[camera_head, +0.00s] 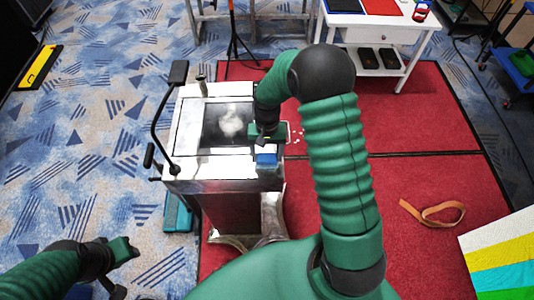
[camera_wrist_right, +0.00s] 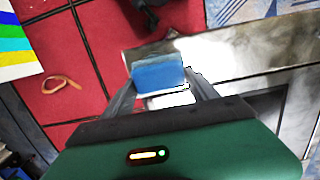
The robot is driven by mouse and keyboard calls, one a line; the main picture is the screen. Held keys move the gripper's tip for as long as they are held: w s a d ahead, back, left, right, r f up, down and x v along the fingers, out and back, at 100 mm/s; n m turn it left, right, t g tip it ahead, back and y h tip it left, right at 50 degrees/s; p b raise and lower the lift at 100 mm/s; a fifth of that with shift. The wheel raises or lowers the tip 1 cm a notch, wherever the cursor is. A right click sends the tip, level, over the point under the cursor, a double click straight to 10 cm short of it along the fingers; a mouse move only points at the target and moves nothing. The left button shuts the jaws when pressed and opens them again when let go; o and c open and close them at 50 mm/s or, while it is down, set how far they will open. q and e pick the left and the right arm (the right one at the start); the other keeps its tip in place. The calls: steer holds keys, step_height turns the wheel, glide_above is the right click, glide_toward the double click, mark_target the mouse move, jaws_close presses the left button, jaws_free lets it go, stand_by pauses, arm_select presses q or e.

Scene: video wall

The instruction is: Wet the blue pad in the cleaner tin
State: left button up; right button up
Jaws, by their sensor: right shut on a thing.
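The blue pad (camera_head: 266,160) is a small block at the right front edge of the metal cart's top. It also shows in the right wrist view (camera_wrist_right: 158,77), between the two fingers. My right gripper (camera_head: 267,144) is shut on it, and in the wrist view the fingers (camera_wrist_right: 162,90) flank it. A pale patch lies just below the pad there; I cannot tell what it is. A small red, white and blue can (camera_head: 421,11) stands on the white table; I cannot tell if it is the cleaner tin. My left gripper (camera_head: 125,250) is low at the left, away from everything.
The metal cart (camera_head: 190,165) has a dark panel with a whitish smear (camera_head: 231,122) and a black handle on its left. A white table (camera_head: 375,28) stands at the back right. An orange strap (camera_head: 433,212) lies on the red mat (camera_head: 430,115). A striped board (camera_head: 505,255) is at lower right.

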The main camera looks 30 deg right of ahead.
mark_target(269, 155)
steer(key=r+p, duration=0.2)
steer(key=r, duration=0.1)
steer(key=r+p, duration=0.1)
steer(key=shift+d+r, duration=0.35)
steer(key=shift+d, duration=0.05)
steer(key=shift+a+r+p, duration=0.15)
steer(key=shift+r+p, duration=0.65)
steer(key=shift+r, duration=0.05)
steer(key=shift+a, duration=0.1)
steer(key=shift+f, duration=0.1)
